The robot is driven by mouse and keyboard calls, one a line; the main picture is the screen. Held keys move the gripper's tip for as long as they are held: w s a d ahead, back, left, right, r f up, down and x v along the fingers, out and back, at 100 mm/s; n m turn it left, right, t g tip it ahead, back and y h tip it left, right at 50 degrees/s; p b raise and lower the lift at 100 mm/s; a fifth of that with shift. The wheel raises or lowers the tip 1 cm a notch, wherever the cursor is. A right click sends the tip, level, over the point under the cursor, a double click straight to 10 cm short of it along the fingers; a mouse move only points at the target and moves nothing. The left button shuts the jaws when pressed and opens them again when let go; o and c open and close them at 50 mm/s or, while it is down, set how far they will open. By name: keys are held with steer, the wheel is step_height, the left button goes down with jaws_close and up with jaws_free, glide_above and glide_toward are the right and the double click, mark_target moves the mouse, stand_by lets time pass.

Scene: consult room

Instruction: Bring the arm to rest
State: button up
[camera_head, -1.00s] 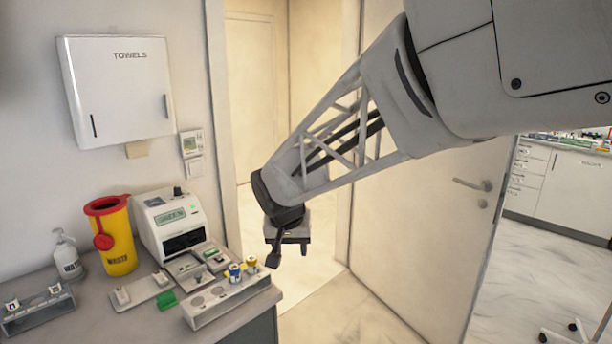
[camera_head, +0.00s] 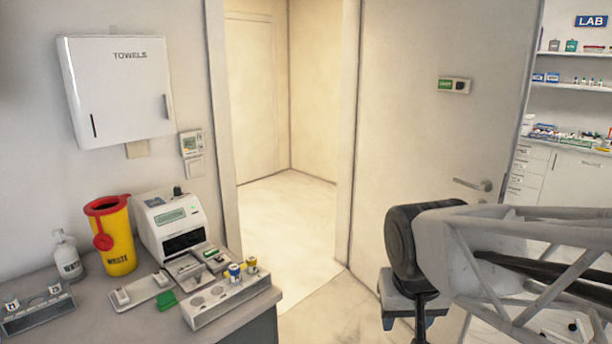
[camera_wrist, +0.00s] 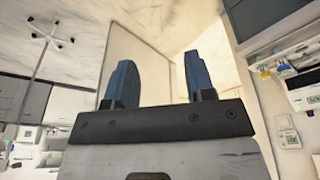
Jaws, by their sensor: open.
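My arm reaches in from the right edge of the head view, low and over the floor, clear of the counter. In the wrist view my gripper (camera_wrist: 158,84) shows two blue-grey fingers set well apart with nothing between them. It is open and empty. In the head view the wrist end hangs in front of the door, and the fingers there are mostly hidden or cut off by the bottom edge.
The counter (camera_head: 95,300) at left bears a white analyser (camera_head: 175,225), a yellow waste bin (camera_head: 115,240), a pump bottle (camera_head: 67,255) and a vial rack (camera_head: 225,300). The door (camera_head: 420,130) stands behind my arm. The open doorway (camera_head: 290,220) is clear.

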steer(key=s+d+f, duration=0.1)
steer(key=s+d, duration=0.1)
steer(key=s, duration=0.5)
steer(key=shift+d+f, duration=0.35)
steer(key=shift+f, duration=0.05)
